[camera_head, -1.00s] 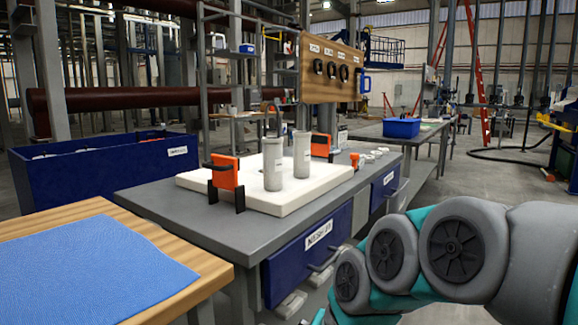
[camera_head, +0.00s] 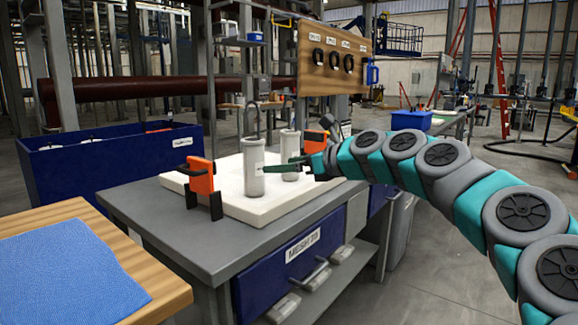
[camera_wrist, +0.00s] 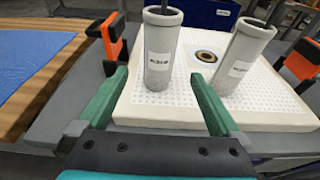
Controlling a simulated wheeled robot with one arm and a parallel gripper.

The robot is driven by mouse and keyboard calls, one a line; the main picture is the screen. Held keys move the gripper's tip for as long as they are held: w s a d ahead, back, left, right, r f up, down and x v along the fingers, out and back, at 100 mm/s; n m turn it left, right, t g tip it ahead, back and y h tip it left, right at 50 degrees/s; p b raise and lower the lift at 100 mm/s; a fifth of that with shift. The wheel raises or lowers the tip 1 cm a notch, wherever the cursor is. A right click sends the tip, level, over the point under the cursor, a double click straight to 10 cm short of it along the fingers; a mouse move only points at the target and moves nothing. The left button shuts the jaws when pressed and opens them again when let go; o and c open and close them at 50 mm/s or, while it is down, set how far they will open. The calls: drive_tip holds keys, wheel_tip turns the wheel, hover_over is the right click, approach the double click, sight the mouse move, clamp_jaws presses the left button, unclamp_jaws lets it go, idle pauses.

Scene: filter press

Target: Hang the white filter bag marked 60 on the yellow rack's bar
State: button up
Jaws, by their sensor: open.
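Two pale grey-white cylinders with small labels stand upright on the white perforated plate (camera_head: 232,205). The left cylinder (camera_head: 253,172) has a dark hooked rod rising from its top; the right one (camera_head: 290,146) stands close beside it. I cannot read a 60 on either label. My gripper (camera_head: 290,167) is open, its green fingers pointing at the left cylinder. In the wrist view the left cylinder (camera_wrist: 159,50) appears between the open fingers (camera_wrist: 159,78), without visible contact; the right cylinder (camera_wrist: 242,56) is outside the right finger. A yellow structure (camera_head: 569,112), perhaps the rack, shows at the far right.
Orange clamps (camera_head: 201,178) flank the plate on the grey workbench (camera_head: 150,215). A blue bin (camera_head: 110,155) stands behind left, a wooden table with a blue mat (camera_head: 70,265) front left. A blue tray (camera_head: 411,120) sits farther right.

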sight(261, 148)
drive_tip(key=p+x, duration=0.1)
drive_tip(key=x, duration=0.8)
drive_tip(key=shift+s+r, duration=0.1)
drive_tip(key=shift+p+x, duration=0.75)
drive_tip(key=shift+x, duration=0.3)
drive_tip(key=shift+c, duration=0.2)
drive_tip(key=c, duration=1.1)
drive_tip(key=shift+r, duration=2.3)
